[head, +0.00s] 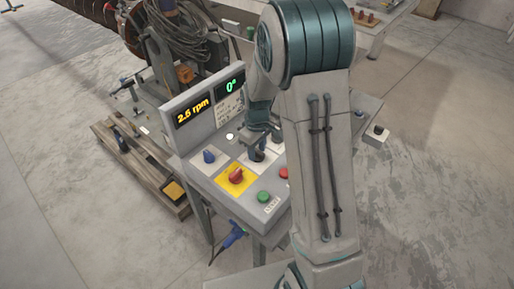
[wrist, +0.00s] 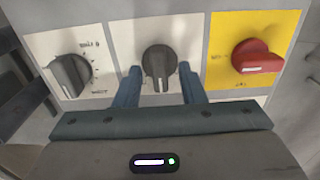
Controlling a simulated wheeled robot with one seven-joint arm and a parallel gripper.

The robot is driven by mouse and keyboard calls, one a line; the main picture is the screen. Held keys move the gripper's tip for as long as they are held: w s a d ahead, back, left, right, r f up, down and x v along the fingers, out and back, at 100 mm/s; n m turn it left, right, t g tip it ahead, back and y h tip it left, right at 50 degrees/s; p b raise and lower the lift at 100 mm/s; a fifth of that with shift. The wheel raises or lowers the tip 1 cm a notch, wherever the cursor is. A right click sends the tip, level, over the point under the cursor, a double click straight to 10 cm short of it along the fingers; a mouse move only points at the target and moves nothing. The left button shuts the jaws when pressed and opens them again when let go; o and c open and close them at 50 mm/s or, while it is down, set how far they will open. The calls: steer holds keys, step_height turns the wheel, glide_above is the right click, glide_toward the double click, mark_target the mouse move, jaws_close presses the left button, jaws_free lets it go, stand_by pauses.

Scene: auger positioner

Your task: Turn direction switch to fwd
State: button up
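A grey rotary knob (wrist: 159,65) on a white plate sits in the middle of the wrist view, its pointer end toward my gripper. It appears to be the direction switch, but its label is too small to read. My gripper (wrist: 159,84) is open, with one blue finger on each side of the knob's lower end and a visible gap on both sides. In the head view my gripper (head: 258,152) is over the console (head: 237,203), and my arm hides part of the panel there.
A second grey knob (wrist: 70,75) is at left in the wrist view. A red switch on a yellow plate (wrist: 256,57) is at right.

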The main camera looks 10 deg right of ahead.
jaws_close()
steer(key=shift+m, duration=0.3)
steer(key=m+b, duration=0.1)
steer(key=m, duration=0.2)
steer(key=shift+b, duration=0.4)
steer(key=m+b, duration=0.1)
steer(key=m, duration=0.4)
steer(key=shift+w+d, duration=0.1)
steer(key=shift+d, duration=0.05)
steer(key=shift+m, duration=0.3)
